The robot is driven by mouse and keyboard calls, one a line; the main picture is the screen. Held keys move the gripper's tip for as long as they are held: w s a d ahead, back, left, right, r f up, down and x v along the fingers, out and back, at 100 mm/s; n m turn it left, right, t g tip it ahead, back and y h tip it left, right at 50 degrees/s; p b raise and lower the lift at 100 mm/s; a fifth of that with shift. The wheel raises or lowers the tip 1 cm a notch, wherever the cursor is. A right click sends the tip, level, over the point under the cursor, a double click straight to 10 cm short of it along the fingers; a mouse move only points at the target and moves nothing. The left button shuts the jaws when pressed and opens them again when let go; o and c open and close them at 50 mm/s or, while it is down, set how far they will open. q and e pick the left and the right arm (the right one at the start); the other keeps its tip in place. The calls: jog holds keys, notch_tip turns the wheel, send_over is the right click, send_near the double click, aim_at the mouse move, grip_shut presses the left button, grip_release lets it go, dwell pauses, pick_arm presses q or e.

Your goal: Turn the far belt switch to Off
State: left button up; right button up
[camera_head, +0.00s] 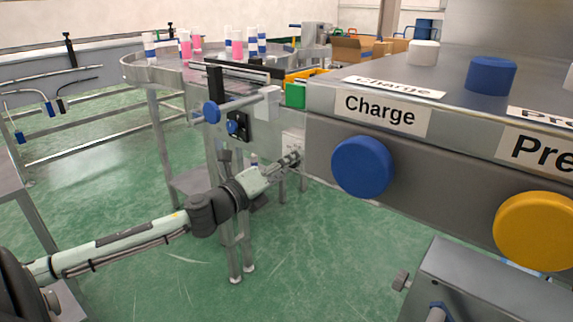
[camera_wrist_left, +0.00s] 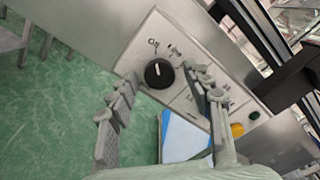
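In the left wrist view a black round knob (camera_wrist_left: 159,73) with a white pointer mark sits on a pale control panel (camera_wrist_left: 180,38). Small lettering stands beyond the knob; the pointer aims toward it, but I cannot read which position is set. My left gripper (camera_wrist_left: 157,80) is open and empty, with one finger on each side of the knob's area; contact is not visible. In the head view the left gripper (camera_head: 290,159) is at the pale switch box (camera_head: 293,141) below the conveyor, and the knob cannot be made out there. My right gripper is not in view.
The same panel has a yellow button (camera_wrist_left: 237,130) and a dark green button (camera_wrist_left: 254,115). A grey machine with a blue Charge button (camera_head: 362,167) and a yellow button (camera_head: 535,231) stands close on the right. Green floor is open at left.

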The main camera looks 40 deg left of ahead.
pick_arm(q)
jog(key=s+a, duration=0.1)
jog(key=s, duration=1.1)
dwell(1.5)
